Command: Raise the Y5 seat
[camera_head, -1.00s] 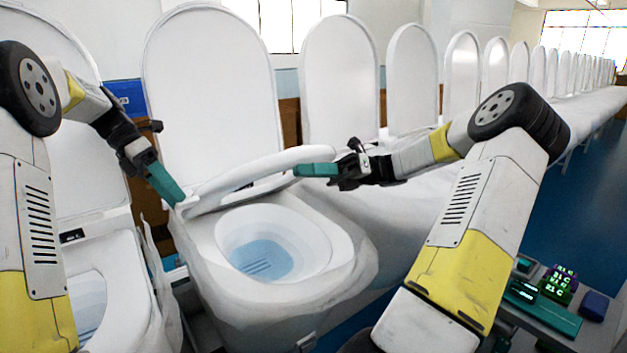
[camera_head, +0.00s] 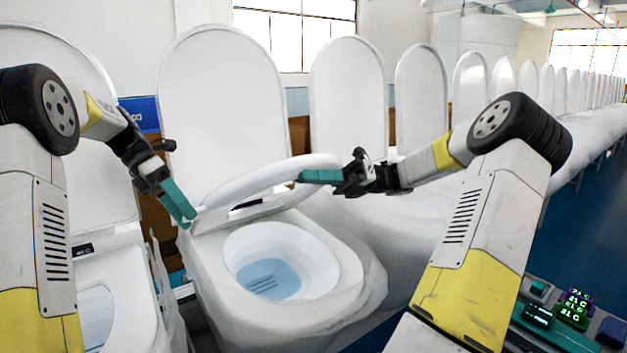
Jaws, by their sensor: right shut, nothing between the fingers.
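The Y5 seat (camera_head: 250,179) is a white ring on the middle toilet. It is partly raised and tilted above the bowl (camera_head: 275,265), with the upright white lid (camera_head: 222,105) behind it. My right gripper (camera_head: 307,176) is shut and empty, its teal fingertips at the right, raised end of the seat. They seem to touch its underside or edge, but the exact contact is unclear. My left gripper (camera_head: 187,220) points down at the left rear end of the seat, close to the hinge. Whether its teal fingers are open or shut is unclear.
Another toilet (camera_head: 112,275) stands close on the left. A row of toilets with upright lids (camera_head: 348,100) runs away to the right. A bench with small digital displays (camera_head: 572,308) is at the lower right. The blue floor (camera_head: 590,215) is clear at the right.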

